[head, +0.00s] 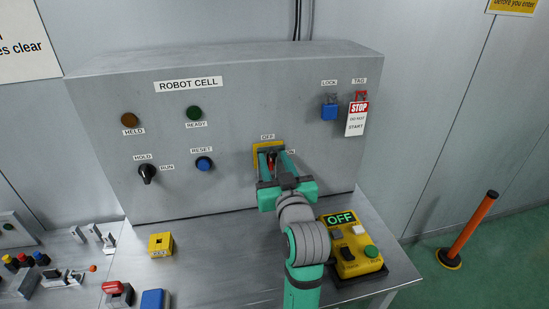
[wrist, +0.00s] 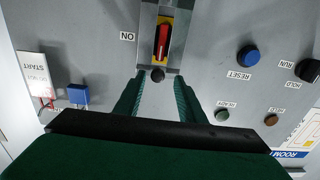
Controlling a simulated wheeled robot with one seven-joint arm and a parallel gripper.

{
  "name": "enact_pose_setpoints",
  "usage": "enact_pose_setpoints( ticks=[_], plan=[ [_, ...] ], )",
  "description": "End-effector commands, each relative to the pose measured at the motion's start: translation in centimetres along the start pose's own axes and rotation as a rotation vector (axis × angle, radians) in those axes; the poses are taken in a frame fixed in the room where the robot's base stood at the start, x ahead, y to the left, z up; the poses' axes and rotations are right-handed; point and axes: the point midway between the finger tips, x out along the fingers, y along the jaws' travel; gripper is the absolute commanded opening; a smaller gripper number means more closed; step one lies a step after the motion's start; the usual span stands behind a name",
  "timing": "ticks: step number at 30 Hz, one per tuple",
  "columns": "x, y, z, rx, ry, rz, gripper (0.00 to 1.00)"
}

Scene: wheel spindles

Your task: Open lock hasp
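A red rotary switch handle (head: 271,161) sits on a yellow plate under the OFF label; it shows clearly in the wrist view (wrist: 162,41). A grey metal bracket (wrist: 145,25) that looks like the hasp frames the plate. A dark round knob (wrist: 157,75) sits at the bracket's end nearest my gripper in the wrist view. My gripper (head: 274,160) is open at the switch, its two green fingers apart. In the wrist view the fingers (wrist: 158,93) stand either side of the knob's line with nothing between them. Whether they touch the bracket cannot be told.
A blue padlock (head: 329,112) and a red-and-white STOP tag (head: 357,119) hang at the panel's upper right. A blue RESET button (head: 204,163) and black HOLD/RUN knob (head: 147,173) are left. A yellow control box (head: 356,254) reading OFF stands on the bench beside my arm.

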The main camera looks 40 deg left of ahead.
Motion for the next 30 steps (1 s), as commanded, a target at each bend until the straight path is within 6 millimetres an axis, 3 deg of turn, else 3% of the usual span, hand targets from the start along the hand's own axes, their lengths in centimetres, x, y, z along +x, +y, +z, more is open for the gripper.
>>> enact_pose_setpoints(
  ticks=[6,15,20,30],
  plan=[
    [1.4,0.4,0.0,0.001,0.000,0.006,0.36],
    [1.6,0.5,0.0,0.001,0.000,0.008,0.36],
    [1.6,0.5,0.0,0.001,0.000,0.007,0.00],
    [1.1,1.2,0.3,0.001,0.018,0.019,0.00]
  ],
)
